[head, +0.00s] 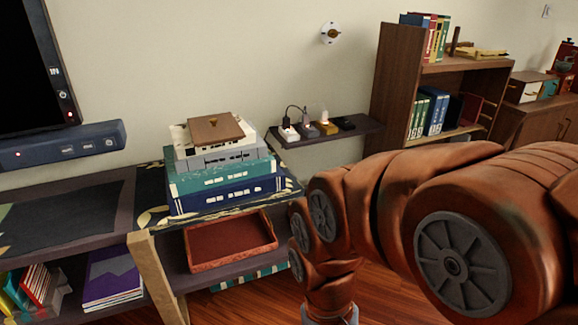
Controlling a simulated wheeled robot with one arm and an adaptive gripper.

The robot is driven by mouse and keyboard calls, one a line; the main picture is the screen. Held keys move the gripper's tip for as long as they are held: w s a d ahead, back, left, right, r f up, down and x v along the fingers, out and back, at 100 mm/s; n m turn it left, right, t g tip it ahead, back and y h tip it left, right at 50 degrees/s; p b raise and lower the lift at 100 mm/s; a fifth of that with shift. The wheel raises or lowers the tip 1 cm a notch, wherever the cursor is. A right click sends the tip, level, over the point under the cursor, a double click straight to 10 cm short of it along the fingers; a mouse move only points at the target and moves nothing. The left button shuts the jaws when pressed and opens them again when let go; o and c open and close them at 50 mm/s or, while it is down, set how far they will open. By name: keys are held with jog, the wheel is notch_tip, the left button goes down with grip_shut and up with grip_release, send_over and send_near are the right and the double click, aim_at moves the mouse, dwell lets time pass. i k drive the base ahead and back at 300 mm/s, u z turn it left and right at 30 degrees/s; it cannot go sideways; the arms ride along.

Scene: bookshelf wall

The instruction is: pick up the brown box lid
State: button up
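A brown box lid (214,130), flat and roughly square with a small raised bit on it, rests on top of a stack. Under it are a pale, light-coloured item (180,138) and a grey item (235,152), then a teal book (200,182) and a dark blue book (250,189). My arm fills the right side and bends down to the right of the stack, apart from the lid. My gripper is below the picture's bottom edge and cannot be seen.
The stack stands on a low shelf unit (147,242), with a reddish-brown tray (268,226) on the level below. A wall shelf (325,137) with plugs is to the right. A screen (20,70) and a blue bar (60,144) are at left. A bookcase (393,85) stands farther right.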

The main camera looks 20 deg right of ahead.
aim_at(211, 129)
jog(key=z, duration=0.2)
jog(key=k, duration=0.65)
jog(key=u, duration=1.15)
jog(key=i, duration=0.7)
jog(key=u, duration=0.6)
jog(key=i, duration=0.8)
jog(key=z, duration=0.7)
jog(key=i, duration=0.7)
jog(key=z, duration=0.8)
